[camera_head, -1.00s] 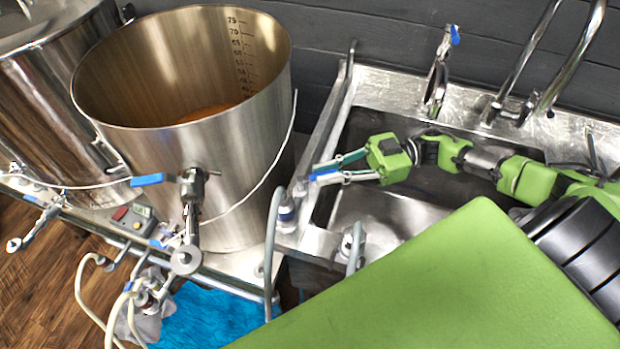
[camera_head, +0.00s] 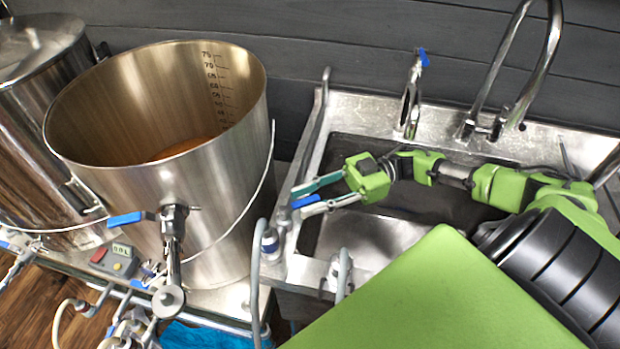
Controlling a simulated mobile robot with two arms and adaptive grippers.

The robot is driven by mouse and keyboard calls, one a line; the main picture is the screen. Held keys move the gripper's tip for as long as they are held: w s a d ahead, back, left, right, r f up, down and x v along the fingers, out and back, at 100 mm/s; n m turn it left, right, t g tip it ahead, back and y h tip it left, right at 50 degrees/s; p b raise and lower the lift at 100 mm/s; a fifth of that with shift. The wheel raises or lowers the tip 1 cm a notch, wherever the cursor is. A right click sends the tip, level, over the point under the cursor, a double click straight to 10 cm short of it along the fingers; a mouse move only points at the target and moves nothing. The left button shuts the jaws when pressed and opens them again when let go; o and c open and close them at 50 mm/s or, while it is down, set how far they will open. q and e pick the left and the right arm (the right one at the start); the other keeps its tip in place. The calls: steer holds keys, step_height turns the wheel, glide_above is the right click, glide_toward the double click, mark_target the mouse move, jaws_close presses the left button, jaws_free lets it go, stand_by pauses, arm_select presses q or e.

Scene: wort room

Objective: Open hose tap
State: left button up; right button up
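A slim metal tap (camera_head: 412,98) with a small blue lever on top stands at the back left of the sink. Its lever points upward. My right gripper (camera_head: 297,196) is over the left rim of the sink, with its fingers pointing left. A hose fitting (camera_head: 270,241) with a blue ring stands just below left of the fingertips; I cannot tell the gap in depth. My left gripper is not in view.
A large steel kettle (camera_head: 215,135) with a blue-handled valve (camera_head: 130,218) stands left of the sink (camera_head: 305,268). A tall curved faucet (camera_head: 517,95) rises at the back. A second hose fitting (camera_head: 342,268) is at the sink's front. A green panel (camera_head: 450,300) covers the foreground.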

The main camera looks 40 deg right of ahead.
steer(key=s+d, duration=0.2)
steer(key=d, duration=0.9)
steer(key=shift+s+d, duration=0.2)
steer(key=shift+d, duration=0.2)
